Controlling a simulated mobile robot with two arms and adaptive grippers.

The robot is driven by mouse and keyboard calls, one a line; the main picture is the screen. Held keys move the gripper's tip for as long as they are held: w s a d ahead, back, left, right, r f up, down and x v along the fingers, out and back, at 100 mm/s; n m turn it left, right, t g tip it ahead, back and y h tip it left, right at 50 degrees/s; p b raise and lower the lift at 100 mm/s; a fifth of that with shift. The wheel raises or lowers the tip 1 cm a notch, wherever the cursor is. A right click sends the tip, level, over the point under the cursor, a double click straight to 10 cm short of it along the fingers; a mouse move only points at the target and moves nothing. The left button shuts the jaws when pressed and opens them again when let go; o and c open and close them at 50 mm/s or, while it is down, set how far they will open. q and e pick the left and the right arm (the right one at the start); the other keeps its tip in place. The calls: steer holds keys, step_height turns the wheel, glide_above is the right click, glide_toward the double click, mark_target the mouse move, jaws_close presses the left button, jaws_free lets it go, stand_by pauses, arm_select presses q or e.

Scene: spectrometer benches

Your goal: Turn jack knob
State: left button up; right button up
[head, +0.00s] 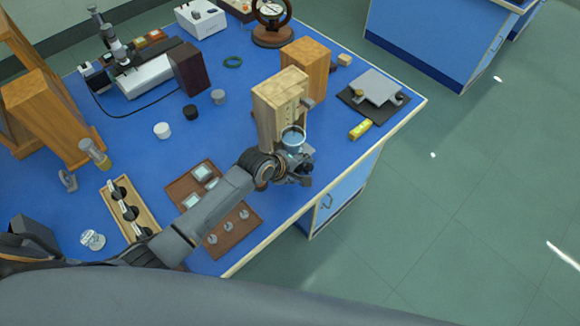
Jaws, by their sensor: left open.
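A low grey lab jack (377,87) sits on a dark mat (350,101) at the right side of the blue bench. A small dark knob (399,97) appears at its right side; its details are too small to tell. My left gripper (304,180) is over the bench's front right edge, below and left of the jack in the picture and apart from it. Its fingers point away from the camera and are partly hidden by the wrist; it is open, and I see nothing held. My right gripper is out of view.
A wooden block instrument (280,100) and a glass beaker (293,137) stand just beyond my left gripper. A yellow level (360,130) lies in front of the jack. Brown trays (232,230) lie under my left arm. Floor is free at right.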

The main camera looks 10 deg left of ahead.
arm_select(q)
steer(key=v, duration=0.7)
steer(key=shift+s, duration=0.15)
